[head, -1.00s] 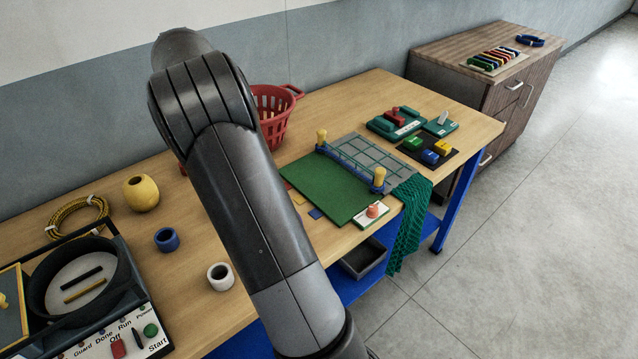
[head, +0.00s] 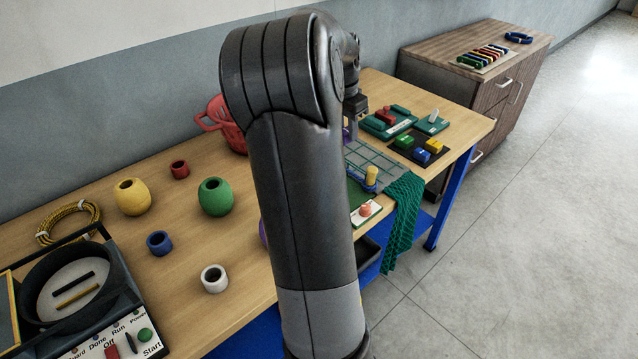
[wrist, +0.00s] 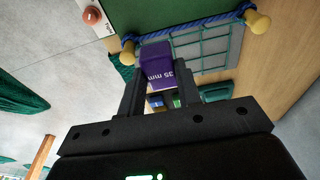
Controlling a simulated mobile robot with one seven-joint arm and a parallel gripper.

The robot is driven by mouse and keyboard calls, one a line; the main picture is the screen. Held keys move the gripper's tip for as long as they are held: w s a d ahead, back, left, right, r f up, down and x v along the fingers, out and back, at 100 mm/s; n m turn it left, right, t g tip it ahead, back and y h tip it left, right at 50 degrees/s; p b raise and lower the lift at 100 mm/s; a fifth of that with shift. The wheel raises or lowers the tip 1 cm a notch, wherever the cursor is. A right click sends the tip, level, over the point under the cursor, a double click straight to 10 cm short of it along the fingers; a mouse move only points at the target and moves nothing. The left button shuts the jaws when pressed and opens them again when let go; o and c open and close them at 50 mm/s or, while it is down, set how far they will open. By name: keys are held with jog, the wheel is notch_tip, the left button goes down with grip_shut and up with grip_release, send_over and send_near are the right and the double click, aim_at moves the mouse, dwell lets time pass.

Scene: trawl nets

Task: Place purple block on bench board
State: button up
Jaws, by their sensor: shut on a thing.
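The purple block (wrist: 156,65), marked "35 mm", is between the two fingers of my gripper (wrist: 158,85) in the wrist view. My gripper is shut on it. In the head view my gripper (head: 352,118) is beyond my arm, with a sliver of the purple block (head: 346,135) below it. The bench board seems to be the green board (head: 360,193), mostly hidden behind my arm; it also shows in the wrist view (wrist: 190,14). The block appears over the grey gridded panel beside the green board. Its height above the panel is unclear.
Yellow-topped posts (head: 371,176) with a blue rope stand along the green board. Beyond the panel are a green tray (head: 388,124) and a dark mat with coloured blocks (head: 424,148). A green net (head: 403,215) hangs over the front edge.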

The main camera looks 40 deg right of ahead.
jog(key=f, duration=0.3)
jog(key=w+f, duration=0.1)
jog(key=shift+a+f, duration=0.25)
jog(key=shift+f, duration=0.05)
jog(key=w+a+f, duration=0.1)
jog(key=w+f, duration=0.1)
jog(key=w, duration=0.1)
jog(key=w+a+f, duration=0.2)
jog(key=w, duration=0.1)
jog(key=w+a+f, duration=0.1)
jog(key=w+f, duration=0.1)
jog(key=w, duration=0.1)
jog(key=shift+w+a+f, duration=0.35)
jog(key=shift+w+a, duration=0.05)
jog(key=shift+f, duration=1.9)
jog(key=shift+f, duration=0.15)
jog(key=o, duration=1)
